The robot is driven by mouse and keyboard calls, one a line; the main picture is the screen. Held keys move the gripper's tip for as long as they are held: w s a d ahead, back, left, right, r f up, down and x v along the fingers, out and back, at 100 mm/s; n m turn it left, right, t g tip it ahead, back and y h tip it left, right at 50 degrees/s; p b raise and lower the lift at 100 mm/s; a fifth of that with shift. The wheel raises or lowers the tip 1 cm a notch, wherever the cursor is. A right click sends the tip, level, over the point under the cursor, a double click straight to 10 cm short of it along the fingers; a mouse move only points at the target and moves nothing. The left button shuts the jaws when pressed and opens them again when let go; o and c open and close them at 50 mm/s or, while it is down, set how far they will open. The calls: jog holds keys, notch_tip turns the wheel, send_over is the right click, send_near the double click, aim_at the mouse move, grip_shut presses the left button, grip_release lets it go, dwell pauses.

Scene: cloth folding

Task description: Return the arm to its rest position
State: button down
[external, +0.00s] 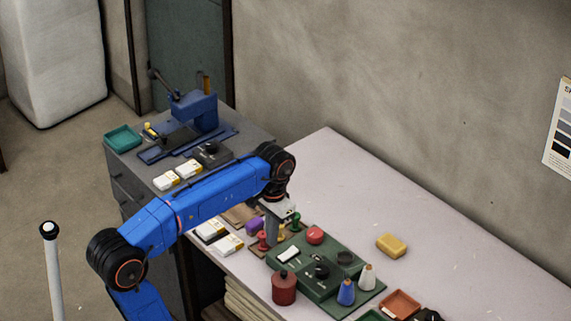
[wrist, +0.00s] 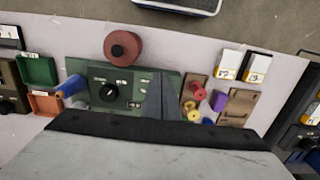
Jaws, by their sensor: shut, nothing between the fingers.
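My blue arm reaches from the lower left over the near part of the pale table (external: 420,225). My gripper (external: 271,243) points down above the left end of the green board (external: 350,268). Its fingers are together and hold nothing. In the wrist view my gripper (wrist: 163,98) shows as a grey wedge in front of the green board (wrist: 140,80). I cannot tell from these views whether the fingertips touch anything. My wrist housing hides the lower part of the wrist view.
Red and yellow spools (external: 263,241) and a purple block (external: 253,224) are close beside the gripper. A dark red round container (external: 284,288) stands in front. A yellow block (external: 391,245) lies farther right. The table's back is clear. A blue machine (external: 195,108) stands on the cabinet behind the arm.

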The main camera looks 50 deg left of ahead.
jog(key=s+d+f+t, duration=0.1)
jog(key=s+f+t, duration=0.4)
jog(key=s+f, duration=0.8)
notch_tip(320, 180, down, 5)
jog(key=shift+s+r, duration=0.15)
jog(key=shift+s, duration=0.25)
